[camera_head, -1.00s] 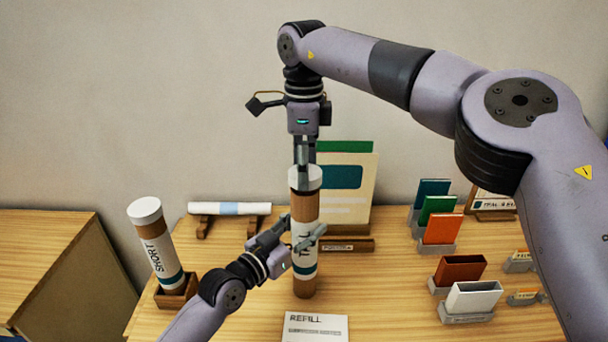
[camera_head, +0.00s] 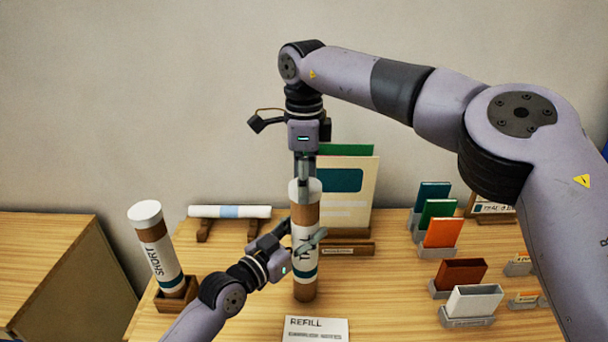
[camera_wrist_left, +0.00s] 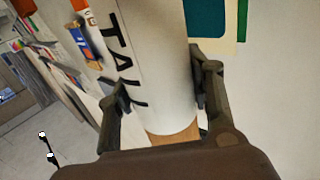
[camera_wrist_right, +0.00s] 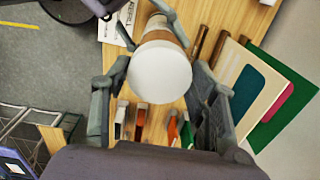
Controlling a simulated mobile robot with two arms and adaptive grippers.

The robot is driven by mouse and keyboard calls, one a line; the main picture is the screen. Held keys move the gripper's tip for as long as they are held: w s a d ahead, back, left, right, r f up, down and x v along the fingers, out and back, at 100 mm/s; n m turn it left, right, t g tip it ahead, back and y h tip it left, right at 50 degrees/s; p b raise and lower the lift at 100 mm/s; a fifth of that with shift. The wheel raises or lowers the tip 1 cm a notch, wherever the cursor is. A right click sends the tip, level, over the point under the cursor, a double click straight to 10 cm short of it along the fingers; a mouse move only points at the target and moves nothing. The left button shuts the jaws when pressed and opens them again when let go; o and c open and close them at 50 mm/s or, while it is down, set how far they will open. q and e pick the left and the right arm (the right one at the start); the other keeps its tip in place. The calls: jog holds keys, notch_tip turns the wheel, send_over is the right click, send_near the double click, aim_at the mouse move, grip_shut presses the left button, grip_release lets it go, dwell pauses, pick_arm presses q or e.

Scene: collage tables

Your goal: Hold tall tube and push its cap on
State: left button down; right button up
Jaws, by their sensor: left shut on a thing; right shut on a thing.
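The tall tube (camera_head: 304,268) stands upright on the table, brown with a white label lettered "TALL". My left gripper (camera_head: 306,243) is shut around its labelled middle. In the left wrist view, the fingers flank the white label (camera_wrist_left: 155,60). The white cap (camera_head: 305,191) sits at the top of the tube, with a brown band of tube below it. My right gripper (camera_head: 304,178) points down from above and is shut on the cap. The cap's round top (camera_wrist_right: 160,72) shows between its fingers in the right wrist view. The cap's seating depth cannot be told.
A short capped tube (camera_head: 160,255) leans in a wooden holder (camera_head: 177,292) at left. A rolled sheet (camera_head: 230,211) rests on a rack behind. A "REFILL" card (camera_head: 316,329) lies in front. Coloured cards in stands (camera_head: 440,232) are at right, and a board (camera_head: 350,200) stands behind.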

jog(key=shift+f, duration=0.65)
dwell(0.5)
jog(key=o, duration=0.8)
jog(key=shift+o, duration=0.2)
jog(key=shift+r, duration=0.1)
notch_tip(320, 180, up, 12)
dwell(0.3)
pick_arm(q)
jog(key=c, duration=0.7)
grip_release()
